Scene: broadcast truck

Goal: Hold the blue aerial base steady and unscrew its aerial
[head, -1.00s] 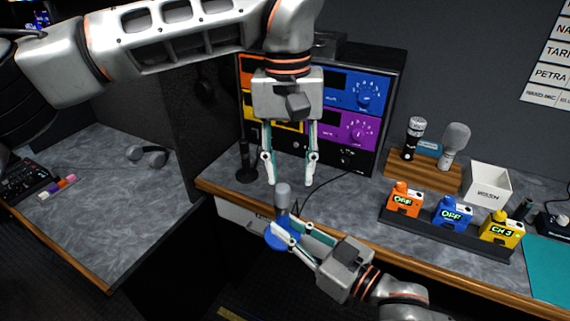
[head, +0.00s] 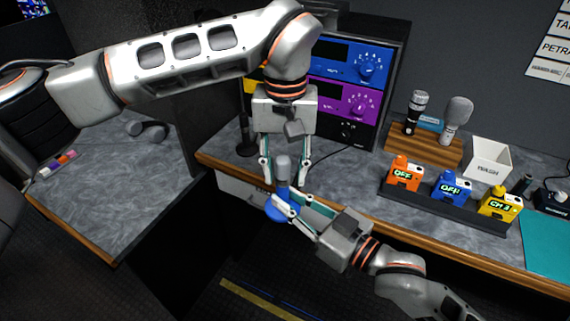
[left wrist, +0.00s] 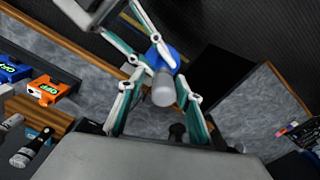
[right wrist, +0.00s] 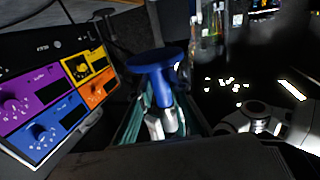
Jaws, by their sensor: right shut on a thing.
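The blue aerial base (head: 277,213), a disc with a stem, is held up in front of the counter edge. Its grey aerial (head: 283,168) stands up from the stem. My right gripper (head: 285,203) is shut on the blue stem; the right wrist view shows the blue base (right wrist: 157,58) in its fingers. My left gripper (head: 284,184) points down with open fingers either side of the aerial. In the left wrist view the aerial (left wrist: 163,90) lies between the spread fingers, with gaps showing. The thread between aerial and base cannot be made out.
A rack with coloured panels (head: 352,62) stands behind my left gripper. A dark strip (head: 430,212) with orange, blue and yellow packs lies to the right. A white box (head: 487,160) and a wooden microphone stand (head: 422,150) are behind it. Floor shows below the counter.

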